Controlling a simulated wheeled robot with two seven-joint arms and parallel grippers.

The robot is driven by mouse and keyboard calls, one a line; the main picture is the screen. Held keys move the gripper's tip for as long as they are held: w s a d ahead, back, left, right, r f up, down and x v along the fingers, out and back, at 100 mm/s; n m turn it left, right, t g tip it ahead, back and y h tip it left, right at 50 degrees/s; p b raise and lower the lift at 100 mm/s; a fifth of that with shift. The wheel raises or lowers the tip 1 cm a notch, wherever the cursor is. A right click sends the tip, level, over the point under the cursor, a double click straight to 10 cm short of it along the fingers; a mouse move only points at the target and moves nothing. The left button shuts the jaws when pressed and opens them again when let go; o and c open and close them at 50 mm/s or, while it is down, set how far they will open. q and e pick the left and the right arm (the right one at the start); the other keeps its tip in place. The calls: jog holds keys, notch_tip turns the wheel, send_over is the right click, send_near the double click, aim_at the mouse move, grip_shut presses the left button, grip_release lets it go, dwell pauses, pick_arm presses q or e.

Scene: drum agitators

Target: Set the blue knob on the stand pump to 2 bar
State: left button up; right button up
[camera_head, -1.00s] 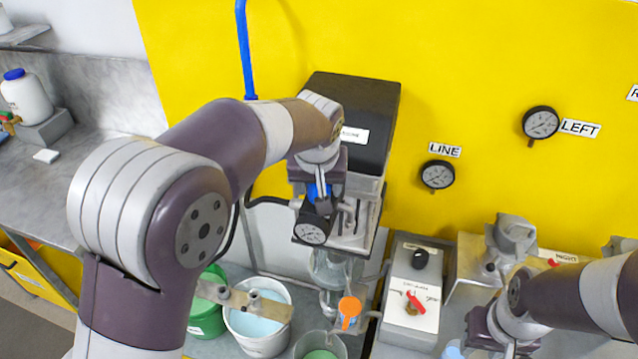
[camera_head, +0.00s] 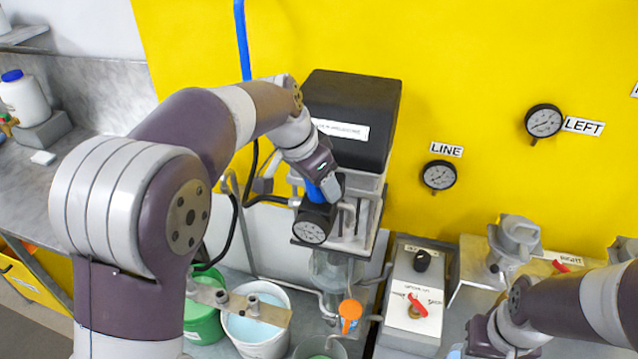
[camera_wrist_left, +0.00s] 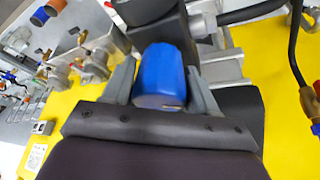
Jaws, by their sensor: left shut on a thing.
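The stand pump is a black box (camera_head: 350,105) on a grey metal frame in front of the yellow wall. Its blue knob (camera_wrist_left: 162,78) is between the two fingers of my left gripper (camera_wrist_left: 165,85) in the left wrist view, and the gripper is shut on it. In the head view the knob (camera_head: 316,193) shows partly beside my left gripper (camera_head: 326,186). Just below the knob is the pump's round gauge (camera_head: 309,232); its reading is too small to tell. My right gripper (camera_head: 480,345) is at the lower right, its fingers not clearly seen.
A green bucket (camera_head: 204,325) and a white bucket (camera_head: 270,346) stand below the pump. A control box (camera_head: 410,310) with a black knob and red lever stands to the right. Wall gauges LINE (camera_head: 438,175) and LEFT (camera_head: 543,121) hang on the yellow wall.

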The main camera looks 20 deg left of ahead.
aim_at(297, 216)
pick_arm(q)
jog(key=shift+m, duration=0.5)
jog(key=o, duration=1)
jog(key=shift+c, duration=0.2)
jog(key=p+v, duration=1)
jog(key=v, duration=0.2)
jog(key=shift+a+r, duration=0.25)
jog(key=shift+r, duration=0.1)
